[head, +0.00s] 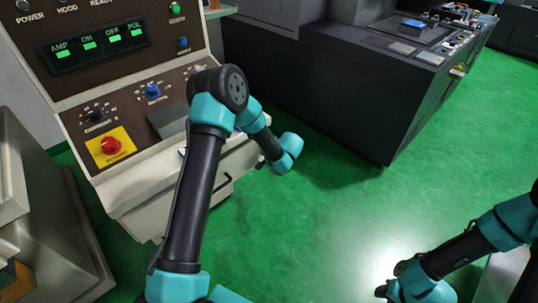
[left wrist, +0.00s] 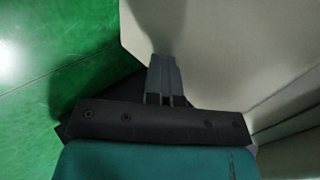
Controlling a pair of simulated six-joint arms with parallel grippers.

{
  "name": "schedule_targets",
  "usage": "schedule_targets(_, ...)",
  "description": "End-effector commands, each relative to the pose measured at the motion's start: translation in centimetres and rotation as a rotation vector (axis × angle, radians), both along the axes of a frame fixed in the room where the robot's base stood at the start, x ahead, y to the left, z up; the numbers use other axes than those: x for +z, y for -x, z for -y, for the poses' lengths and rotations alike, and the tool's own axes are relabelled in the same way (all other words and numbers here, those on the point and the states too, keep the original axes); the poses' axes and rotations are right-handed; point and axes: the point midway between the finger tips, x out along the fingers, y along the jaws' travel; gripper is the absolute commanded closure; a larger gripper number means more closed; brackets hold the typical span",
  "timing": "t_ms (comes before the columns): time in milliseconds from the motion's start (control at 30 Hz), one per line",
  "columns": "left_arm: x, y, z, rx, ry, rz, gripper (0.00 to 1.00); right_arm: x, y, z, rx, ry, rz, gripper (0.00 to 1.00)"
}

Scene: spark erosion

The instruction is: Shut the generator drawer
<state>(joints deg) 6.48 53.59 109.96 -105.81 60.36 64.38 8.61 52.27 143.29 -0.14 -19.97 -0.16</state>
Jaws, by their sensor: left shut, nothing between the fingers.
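The generator (head: 115,70) is a beige cabinet with a dark control panel at the left of the head view. Its beige drawer (head: 238,160), with a dark handle (head: 222,190), is low on the front, partly hidden behind my left arm. How far out it stands is hard to tell. In the left wrist view, my left gripper (left wrist: 163,65) is shut and empty, with its fingertips at a pale beige surface (left wrist: 225,45). Whether they touch it is unclear. In the head view my left wrist is just right of the drawer. My right gripper is not in view.
A red knob on a yellow plate (head: 110,146) sits on the sloping panel. A dark machine (head: 330,85) stands at the back right. The green floor (head: 330,220) between is clear. My right arm is at the lower right.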

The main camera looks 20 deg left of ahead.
Motion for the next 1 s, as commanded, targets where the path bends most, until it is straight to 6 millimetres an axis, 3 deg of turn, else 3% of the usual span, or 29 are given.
schedule_targets(333,0.1,-0.3,-0.8,0.009,-0.003,0.008,1.00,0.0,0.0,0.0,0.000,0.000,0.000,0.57)
schedule_targets(533,0.1,-0.1,0.0,0.007,-0.002,0.007,1.00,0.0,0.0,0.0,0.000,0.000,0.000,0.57)
schedule_targets(800,0.1,1.1,4.3,-0.011,-0.001,0.003,1.00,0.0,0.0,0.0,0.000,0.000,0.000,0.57)
schedule_targets(1000,2.8,2.2,7.1,-0.012,0.000,0.005,1.00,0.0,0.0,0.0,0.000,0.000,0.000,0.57)
